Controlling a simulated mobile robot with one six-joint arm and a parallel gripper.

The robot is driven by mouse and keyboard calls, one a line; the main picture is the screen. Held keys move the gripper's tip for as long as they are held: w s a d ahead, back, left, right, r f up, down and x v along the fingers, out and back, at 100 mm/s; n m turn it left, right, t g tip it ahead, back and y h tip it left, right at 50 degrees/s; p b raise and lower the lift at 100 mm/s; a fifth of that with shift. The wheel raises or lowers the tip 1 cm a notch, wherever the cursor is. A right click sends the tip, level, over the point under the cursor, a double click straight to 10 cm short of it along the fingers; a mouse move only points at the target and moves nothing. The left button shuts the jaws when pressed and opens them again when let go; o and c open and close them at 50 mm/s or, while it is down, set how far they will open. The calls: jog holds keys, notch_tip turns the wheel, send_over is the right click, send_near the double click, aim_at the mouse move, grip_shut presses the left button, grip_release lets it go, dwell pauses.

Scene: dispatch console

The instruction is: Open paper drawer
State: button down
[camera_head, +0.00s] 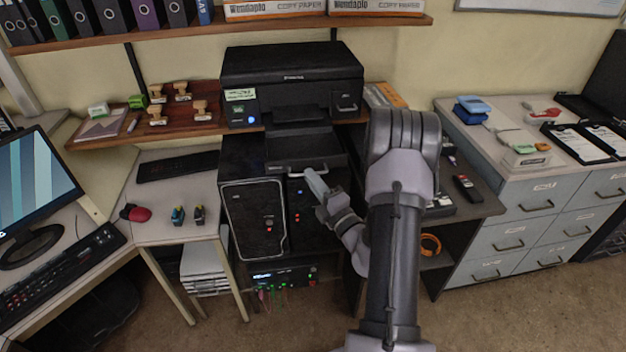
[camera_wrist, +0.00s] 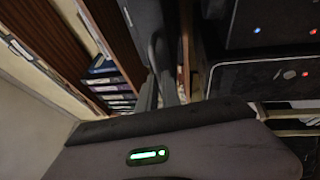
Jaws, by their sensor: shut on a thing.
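The black printer (camera_head: 290,80) stands on the wooden shelf at the back. Its paper drawer (camera_head: 300,148) juts out below the printer's front, past the shelf edge and over the black computer tower. The drawer's pale handle (camera_head: 297,173) runs along its front edge. My gripper (camera_head: 312,178) reaches in from the right and is shut on the handle at its right part. My wrist hides some of the tower behind it. In the wrist view, my gripper's body with a green light fills the bottom, and the grip itself is hard to make out.
The black tower (camera_head: 255,222) stands just below the drawer. Wooden stamps (camera_head: 157,115) lie on the shelf to the left. A desk with a red mouse (camera_head: 135,213) is at left. Grey drawer cabinets (camera_head: 525,205) stand at right. The floor in front is clear.

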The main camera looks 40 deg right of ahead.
jog(key=c, duration=1.8)
grip_release()
jog(key=v, duration=1.7)
jog(key=shift+s, duration=0.3)
